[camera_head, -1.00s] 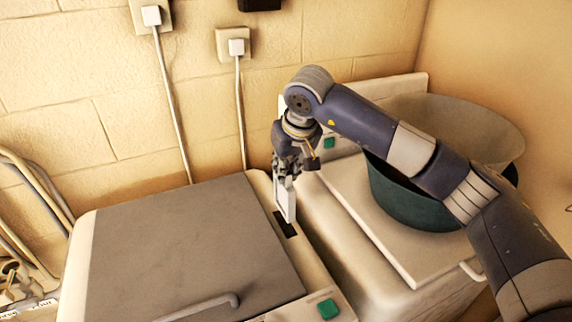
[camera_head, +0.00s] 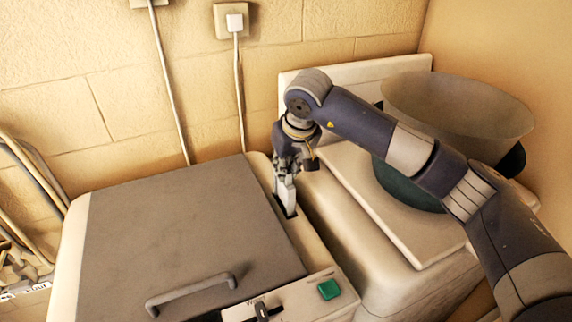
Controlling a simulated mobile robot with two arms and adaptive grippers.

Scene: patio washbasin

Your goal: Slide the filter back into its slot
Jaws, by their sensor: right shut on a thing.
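The filter (camera_head: 288,196) is a thin white upright piece, partly hidden by the fingers. Its lower end is at the dark slot (camera_head: 293,211) in the top right strip of the left machine and seems to be partly inside it. My right gripper (camera_head: 285,180) points down from above and is shut on the filter's upper part. My left gripper is not in view.
The left machine has a grey lid (camera_head: 190,235) with a handle (camera_head: 190,290) and a green button (camera_head: 329,289). A second white machine (camera_head: 365,215) on the right carries a dark green tub (camera_head: 405,188) and a translucent basin (camera_head: 455,105). Cables hang on the wall behind.

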